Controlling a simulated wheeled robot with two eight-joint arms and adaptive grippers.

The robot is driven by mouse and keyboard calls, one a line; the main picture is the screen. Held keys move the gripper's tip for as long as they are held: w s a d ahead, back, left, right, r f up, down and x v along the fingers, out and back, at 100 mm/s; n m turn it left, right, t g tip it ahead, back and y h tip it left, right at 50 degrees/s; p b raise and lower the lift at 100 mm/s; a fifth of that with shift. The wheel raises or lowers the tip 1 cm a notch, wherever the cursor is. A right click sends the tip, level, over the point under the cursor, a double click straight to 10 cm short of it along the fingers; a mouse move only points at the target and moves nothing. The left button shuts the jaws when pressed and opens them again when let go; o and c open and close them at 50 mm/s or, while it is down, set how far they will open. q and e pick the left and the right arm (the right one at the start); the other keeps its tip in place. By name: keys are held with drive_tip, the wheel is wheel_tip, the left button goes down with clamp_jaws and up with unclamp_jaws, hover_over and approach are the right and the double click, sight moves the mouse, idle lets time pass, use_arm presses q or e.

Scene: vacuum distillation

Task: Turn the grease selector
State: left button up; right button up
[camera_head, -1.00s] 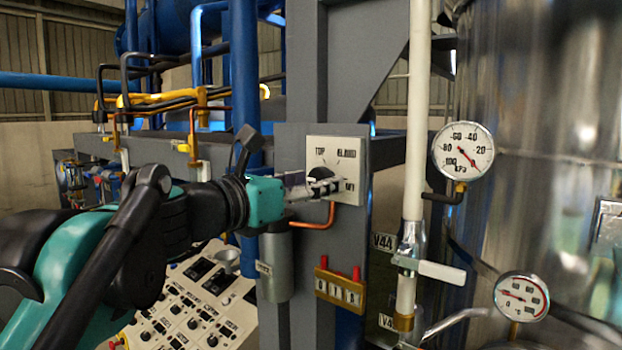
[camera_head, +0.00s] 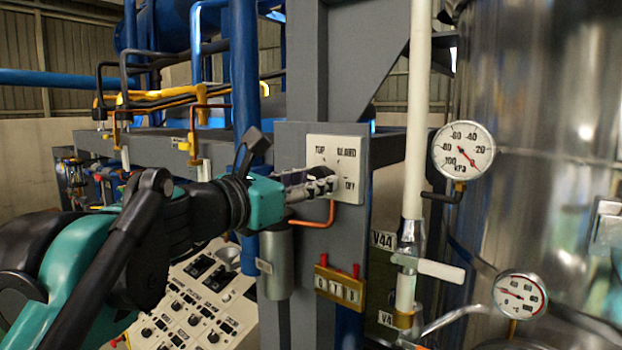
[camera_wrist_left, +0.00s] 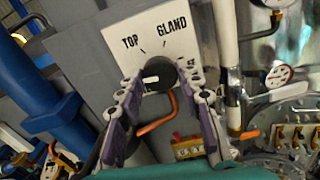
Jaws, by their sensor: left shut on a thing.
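The grease selector is a black knob with a white pointer mark (camera_wrist_left: 158,75) on a pale square plate (camera_head: 347,143). The plate is lettered TOP, GLAND and OFF; in the left wrist view (camera_wrist_left: 150,28) the OFF label is partly hidden by a finger. My left gripper (camera_head: 322,186) reaches in from the left and is shut on the knob, with one finger on each side of it in the left wrist view (camera_wrist_left: 160,90). The white mark lies toward the knob's left side there; I cannot tell which label it indicates. In the head view the fingers hide most of the knob. My right gripper is not in view.
The plate sits on a grey upright beam (camera_head: 297,138). A copper pipe (camera_head: 318,222) and a grey cylinder (camera_head: 277,265) are just below my gripper. To the right are a white pipe with a valve lever (camera_head: 441,271) and a pressure gauge (camera_head: 463,151).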

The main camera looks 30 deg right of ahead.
use_arm(q)
drive_tip(key=m+p, duration=0.1)
drive_tip(key=m, duration=0.2)
drive_tip(key=shift+r+m, duration=0.15)
drive_tip(key=shift+m, duration=0.15)
drive_tip(key=m+p, duration=0.1)
drive_tip(key=m, duration=0.3)
drive_tip(key=shift+p, duration=0.35)
drive_tip(key=m+p, duration=0.1)
drive_tip(key=m, duration=0.4)
drive_tip(key=m+p, duration=0.1)
drive_tip(key=m, duration=0.3)
drive_tip(key=shift+m, duration=0.3)
drive_tip(key=shift+f+m+p, duration=0.15)
drive_tip(key=shift+m+p, duration=0.25)
drive_tip(key=shift+m, duration=3.95)
drive_tip(key=shift+f+m+p, duration=0.1)
drive_tip(key=shift+m+p, duration=0.3)
drive_tip(key=shift+m, duration=3.95)
